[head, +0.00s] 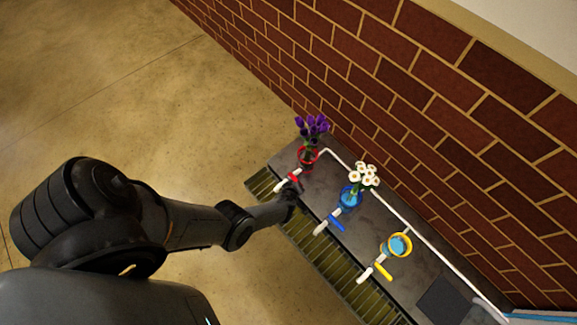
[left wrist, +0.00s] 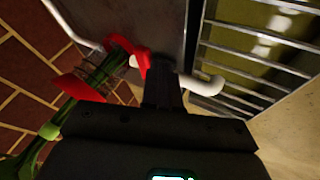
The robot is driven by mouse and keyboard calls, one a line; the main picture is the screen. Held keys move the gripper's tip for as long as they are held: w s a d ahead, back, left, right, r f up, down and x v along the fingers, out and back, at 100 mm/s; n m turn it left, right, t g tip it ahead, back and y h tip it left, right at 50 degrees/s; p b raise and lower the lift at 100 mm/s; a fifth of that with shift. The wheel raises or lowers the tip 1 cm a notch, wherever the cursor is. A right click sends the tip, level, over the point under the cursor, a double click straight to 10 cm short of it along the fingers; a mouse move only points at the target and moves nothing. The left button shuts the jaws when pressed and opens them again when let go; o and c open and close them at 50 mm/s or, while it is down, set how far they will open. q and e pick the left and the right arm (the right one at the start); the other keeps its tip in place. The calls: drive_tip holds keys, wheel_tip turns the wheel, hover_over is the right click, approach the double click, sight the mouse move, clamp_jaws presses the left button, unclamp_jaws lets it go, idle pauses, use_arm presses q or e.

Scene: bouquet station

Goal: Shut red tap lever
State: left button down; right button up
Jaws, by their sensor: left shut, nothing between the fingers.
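The red tap lever (head: 293,178) sits on a white tap at the far end of the dark counter, in front of the red vase (head: 308,155) with purple flowers. My left gripper (head: 293,192) is beside the lever, on its near side. In the left wrist view the lever (left wrist: 142,62) is at the fingertips of my shut, empty left gripper (left wrist: 160,78). I cannot tell whether they touch it. The white spout (left wrist: 207,86) curves away to the right of the fingers. The red vase (left wrist: 80,88) shows at left. My right gripper is not in view.
A blue vase (head: 350,197) with white flowers and a blue lever (head: 337,224) stand to the right. Beyond are a yellow vase (head: 398,245) and yellow lever (head: 383,271). A slatted grate (head: 330,262) runs along the front edge. A brick wall (head: 440,110) stands behind.

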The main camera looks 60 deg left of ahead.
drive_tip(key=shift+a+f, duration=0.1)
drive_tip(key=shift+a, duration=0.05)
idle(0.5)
use_arm(q)
drive_tip(key=shift+s+r, duration=0.1)
drive_tip(key=shift+s, duration=0.3)
drive_tip(key=s, duration=0.1)
drive_tip(key=s+p, duration=0.1)
drive_tip(key=shift+s+d, duration=0.25)
drive_tip(key=shift+s, duration=0.15)
drive_tip(key=p+v, duration=0.9)
drive_tip(key=v, duration=0.1)
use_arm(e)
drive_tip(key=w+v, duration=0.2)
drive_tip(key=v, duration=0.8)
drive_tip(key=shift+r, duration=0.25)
use_arm(q)
drive_tip(key=shift+w+d, duration=0.1)
drive_tip(key=shift+d, duration=0.05)
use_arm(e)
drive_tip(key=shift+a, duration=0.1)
use_arm(q)
drive_tip(key=shift+s, duration=0.2)
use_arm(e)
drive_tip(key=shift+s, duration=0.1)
